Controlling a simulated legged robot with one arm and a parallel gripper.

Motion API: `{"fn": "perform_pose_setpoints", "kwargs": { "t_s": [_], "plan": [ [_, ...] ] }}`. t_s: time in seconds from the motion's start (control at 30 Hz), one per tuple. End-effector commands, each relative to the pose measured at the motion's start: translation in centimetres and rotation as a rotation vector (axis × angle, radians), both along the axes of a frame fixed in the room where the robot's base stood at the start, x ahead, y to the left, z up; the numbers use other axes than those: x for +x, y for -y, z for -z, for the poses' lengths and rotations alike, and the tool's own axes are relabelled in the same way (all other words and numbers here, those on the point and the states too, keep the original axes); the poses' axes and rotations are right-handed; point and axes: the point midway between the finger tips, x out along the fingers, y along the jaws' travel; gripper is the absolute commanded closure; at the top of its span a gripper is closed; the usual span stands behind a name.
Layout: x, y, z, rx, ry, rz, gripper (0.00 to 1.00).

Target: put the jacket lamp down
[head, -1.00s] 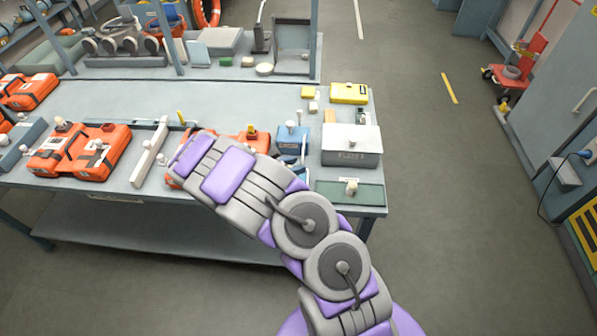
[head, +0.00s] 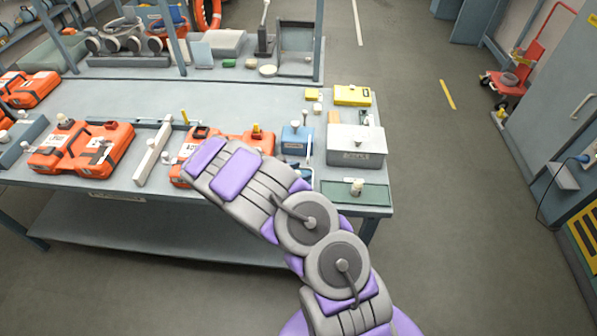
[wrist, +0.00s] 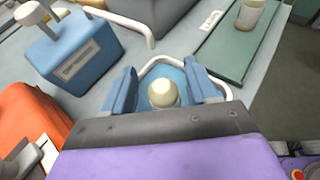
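The jacket lamp seems to be the small cream-domed piece (wrist: 163,93) between my fingers in the wrist view. My gripper (wrist: 161,72) has two blue fingers, one on each side of it. A sliver of blue shows between the dome and the fingers, so they look apart from it. A light-blue tray with a white rim (wrist: 160,63) lies beneath and around it. The lower part of the piece is hidden. In the head view my own arm covers the gripper and this piece.
A blue box (head: 296,139) with a knob stands left of the tray. A green mat (head: 340,193) bearing a small cream-topped bottle lies to the right. Orange cases (head: 95,145) sit to the left. A grey box (head: 357,157) stands behind the mat.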

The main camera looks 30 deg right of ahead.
Motion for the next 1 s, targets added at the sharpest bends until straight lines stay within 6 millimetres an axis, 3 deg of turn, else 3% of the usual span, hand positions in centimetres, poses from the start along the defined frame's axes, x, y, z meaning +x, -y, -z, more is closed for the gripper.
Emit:
{"fn": "perform_pose_setpoints", "kwargs": {
  "t_s": [0.37, 0.8, 1.0],
  "plan": [
    [0.0, 0.2, -0.3, 0.002, -0.001, 0.001, 0.35],
    [-0.8, -7.3, -3.3, 0.001, 0.000, -0.004, 0.35],
    [-1.2, -9.5, -4.3, 0.004, -0.001, 0.001, 0.35]
  ]
}}
